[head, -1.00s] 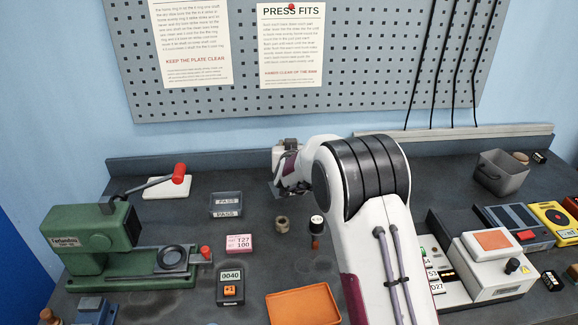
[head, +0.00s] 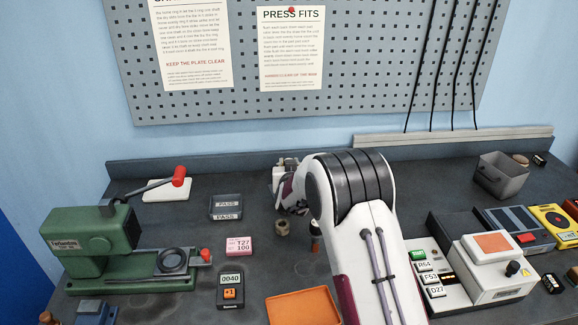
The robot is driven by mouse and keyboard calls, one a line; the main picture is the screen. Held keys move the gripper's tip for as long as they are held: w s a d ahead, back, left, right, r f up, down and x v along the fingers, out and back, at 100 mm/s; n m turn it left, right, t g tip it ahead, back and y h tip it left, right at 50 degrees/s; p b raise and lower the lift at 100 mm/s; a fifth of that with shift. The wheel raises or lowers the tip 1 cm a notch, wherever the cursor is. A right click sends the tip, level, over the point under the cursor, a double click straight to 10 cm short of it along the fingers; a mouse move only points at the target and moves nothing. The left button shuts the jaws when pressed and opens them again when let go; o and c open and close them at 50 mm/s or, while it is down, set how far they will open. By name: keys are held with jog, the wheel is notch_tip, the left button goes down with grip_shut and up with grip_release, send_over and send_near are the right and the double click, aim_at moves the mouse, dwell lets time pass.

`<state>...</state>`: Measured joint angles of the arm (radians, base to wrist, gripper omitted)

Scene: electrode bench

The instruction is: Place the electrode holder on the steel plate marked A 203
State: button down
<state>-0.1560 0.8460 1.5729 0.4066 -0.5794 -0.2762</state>
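My arm covers the middle of the bench, and its wrist end with my gripper (head: 281,182) points away toward the back of the bench. The fingers are mostly hidden behind the wrist, so I cannot tell whether they are open or hold anything. I cannot make out the electrode holder for sure. A small brown upright piece (head: 315,243) stands partly behind my arm, and a tan nut-like piece (head: 282,228) stands left of it. No plate with a readable A 203 mark is in view.
A green press (head: 95,240) with a red-knobbed lever stands at left. A dark PASS block (head: 226,206), a pink block (head: 239,246), a counter (head: 230,290) and an orange tray (head: 303,308) lie left of my arm. Instruments (head: 490,262) and a grey bin (head: 500,176) crowd the right.

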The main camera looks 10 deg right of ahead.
jog(key=shift+f, duration=0.3)
jog(key=c, duration=1.7)
grip_release()
jog(key=shift+s+r, duration=0.1)
jog(key=shift+s+r, duration=0.2)
jog(key=shift+s, duration=0.2)
jog(key=shift+v, duration=5.5)
jog(key=shift+a, duration=0.1)
